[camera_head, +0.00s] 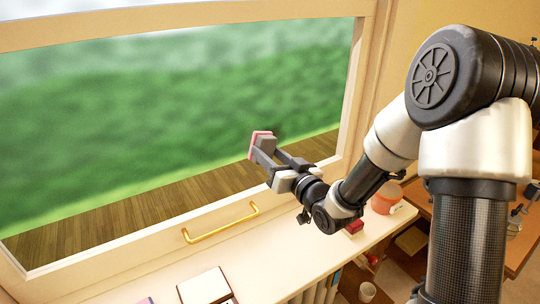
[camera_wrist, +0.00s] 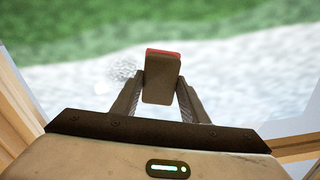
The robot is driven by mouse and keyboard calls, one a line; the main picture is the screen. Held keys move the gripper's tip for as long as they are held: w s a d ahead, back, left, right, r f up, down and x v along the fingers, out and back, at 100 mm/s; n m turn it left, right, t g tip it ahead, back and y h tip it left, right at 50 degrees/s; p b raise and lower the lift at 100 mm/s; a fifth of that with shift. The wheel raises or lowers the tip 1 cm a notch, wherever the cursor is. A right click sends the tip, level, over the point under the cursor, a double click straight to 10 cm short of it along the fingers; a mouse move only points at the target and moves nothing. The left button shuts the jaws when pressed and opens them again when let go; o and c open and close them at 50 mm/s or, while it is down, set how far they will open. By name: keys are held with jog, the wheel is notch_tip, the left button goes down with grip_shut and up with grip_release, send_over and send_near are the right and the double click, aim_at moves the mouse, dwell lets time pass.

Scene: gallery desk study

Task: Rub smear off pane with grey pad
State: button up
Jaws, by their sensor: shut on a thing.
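My gripper (camera_head: 275,158) is shut on the grey pad (camera_head: 266,142), which has a pinkish-red face on its far side. In the wrist view the pad (camera_wrist: 162,82) sits between the two fingers, with a red edge at its top. The pad faces the large window pane (camera_head: 150,110); I cannot tell whether it touches the glass. A grey speckled smear (camera_wrist: 123,70) shows on the pane just left of the pad in the wrist view. A small whitish spot (camera_wrist: 101,88) lies below it. I cannot make out the smear in the head view.
A pale wooden frame (camera_head: 190,12) surrounds the pane. A yellow handle (camera_head: 221,224) is on the sill below. A white book or box (camera_head: 205,287), a small red block (camera_head: 354,227) and an orange-and-white round container (camera_head: 387,198) stand on the pale surface below my arm.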

jog(key=shift+w+a, duration=0.4)
jog(key=shift+w, duration=0.15)
